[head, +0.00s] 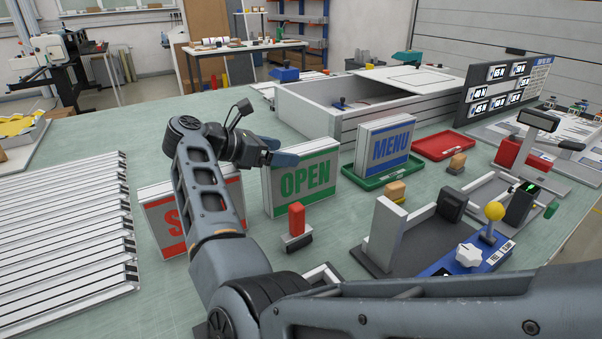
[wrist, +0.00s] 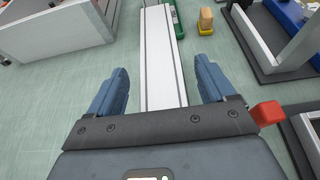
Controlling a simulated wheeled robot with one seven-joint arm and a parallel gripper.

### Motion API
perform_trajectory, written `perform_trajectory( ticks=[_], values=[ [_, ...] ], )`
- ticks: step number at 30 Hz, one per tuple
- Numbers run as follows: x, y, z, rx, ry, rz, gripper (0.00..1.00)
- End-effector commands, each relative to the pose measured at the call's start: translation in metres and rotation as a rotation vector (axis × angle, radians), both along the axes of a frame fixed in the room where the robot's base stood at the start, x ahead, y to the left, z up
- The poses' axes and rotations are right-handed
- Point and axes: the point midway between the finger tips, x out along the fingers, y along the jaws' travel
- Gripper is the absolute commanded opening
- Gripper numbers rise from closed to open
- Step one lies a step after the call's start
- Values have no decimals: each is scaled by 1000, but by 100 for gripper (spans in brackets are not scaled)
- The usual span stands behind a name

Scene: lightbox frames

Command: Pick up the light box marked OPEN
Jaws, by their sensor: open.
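In the wrist view my gripper (wrist: 162,64) is open, and the white top of the box (wrist: 166,80) lies between the two fingers, with a gap on each side.
A red-lettered box (head: 160,213) stands left, partly behind my arm. A MENU box (head: 387,147) stands at the green tray (head: 362,182) on the right. A red-handled block (head: 296,219) stands in front. White slats (head: 65,235) cover the left side.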

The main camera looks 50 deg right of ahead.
Motion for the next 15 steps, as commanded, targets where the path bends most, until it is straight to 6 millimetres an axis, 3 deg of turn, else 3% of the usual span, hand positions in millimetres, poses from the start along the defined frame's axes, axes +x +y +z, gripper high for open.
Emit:
perform_trajectory(
  ticks=[4, 11, 15],
  values=[
    [-5, -17, -5, -2, 1, 0, 83],
    [-5, -19, -8, 0, -1, 1, 83],
    [-5, -18, -8, 0, -1, 1, 71]
  ],
)
